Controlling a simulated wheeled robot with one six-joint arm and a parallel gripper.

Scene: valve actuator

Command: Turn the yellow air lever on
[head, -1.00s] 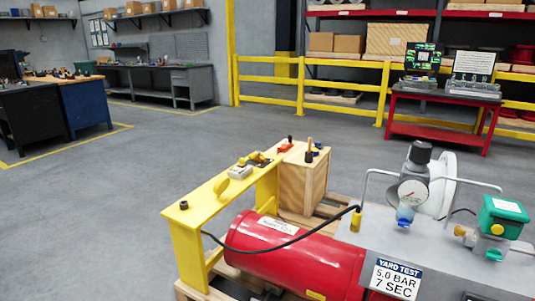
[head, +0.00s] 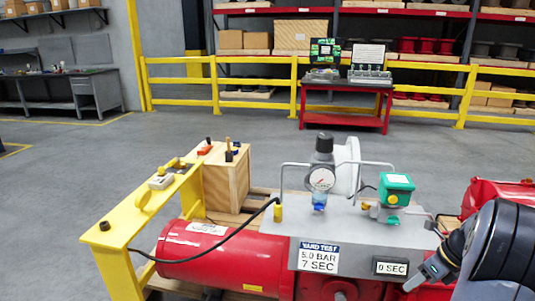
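A small upright yellow piece (head: 278,212) stands at the left end of the grey panel (head: 340,222), where a black hose ends. I cannot tell whether it is the air lever. A green box (head: 397,187) with a yellow round knob (head: 393,198) sits on the panel's right part. The regulator with its round gauge (head: 321,179) stands between them. My gripper (head: 434,268) shows only in part at the lower right, beside the panel's right end and apart from the yellow piece. Its fingers are not clear.
A red tank (head: 215,255) lies under the panel on a pallet. A yellow bench frame (head: 125,222) and wooden box (head: 226,182) stand left. The panel carries a "5.0 BAR 7 SEC" sign (head: 318,257) and a "0 SEC" display (head: 390,267).

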